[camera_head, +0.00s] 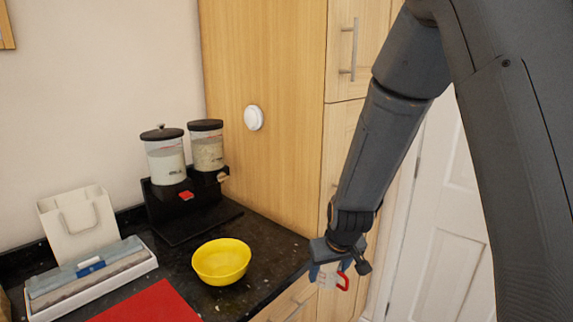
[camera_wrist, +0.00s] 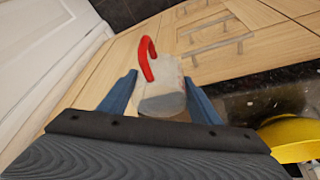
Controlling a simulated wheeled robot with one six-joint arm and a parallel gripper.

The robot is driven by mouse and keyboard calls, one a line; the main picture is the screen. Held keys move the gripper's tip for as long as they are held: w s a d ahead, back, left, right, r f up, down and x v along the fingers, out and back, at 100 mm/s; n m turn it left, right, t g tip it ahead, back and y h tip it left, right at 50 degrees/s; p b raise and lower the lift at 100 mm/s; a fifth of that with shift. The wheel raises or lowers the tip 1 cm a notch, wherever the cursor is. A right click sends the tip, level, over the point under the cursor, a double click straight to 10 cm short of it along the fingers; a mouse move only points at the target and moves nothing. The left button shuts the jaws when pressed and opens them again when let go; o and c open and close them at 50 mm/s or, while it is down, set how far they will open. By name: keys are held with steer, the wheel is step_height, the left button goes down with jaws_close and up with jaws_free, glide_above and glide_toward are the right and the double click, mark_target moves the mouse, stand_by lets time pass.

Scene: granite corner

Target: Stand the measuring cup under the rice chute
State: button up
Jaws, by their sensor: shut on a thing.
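The measuring cup (camera_head: 329,281) is clear with a red handle, and my gripper (camera_head: 331,272) is shut on it. In the wrist view the cup (camera_wrist: 163,98) sits between the two blue fingers, its red handle arching up on the far side. The cup is held beyond the counter's right edge, in front of the drawers. The dispenser (camera_head: 184,207) stands at the back of the counter, with a black base and two clear lidded containers. A red tab (camera_head: 187,195) shows under the left container, which holds white contents. The right container (camera_head: 208,153) holds beige grains. The chute openings are not clearly visible.
A yellow bowl (camera_head: 221,263) stands on the dark counter (camera_head: 262,241) between my gripper and the dispenser. A tall wooden cabinet (camera_head: 262,70) rises behind.

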steer(key=s+d+f+m, duration=0.1)
steer(key=d+f, duration=0.2)
steer(key=f, duration=0.1)
steer(key=s+d+f+m, duration=0.1)
steer(key=s+d+f, duration=0.1)
steer(key=d+f, duration=0.1)
steer(key=s+d+f+m, duration=0.1)
steer(key=d+f, duration=0.2)
steer(key=f, duration=0.2)
steer(key=shift+s+d+h, duration=0.2)
steer(key=shift+h, duration=0.2)
steer(key=shift+c, duration=0.5)
steer(key=shift+a, duration=0.4)
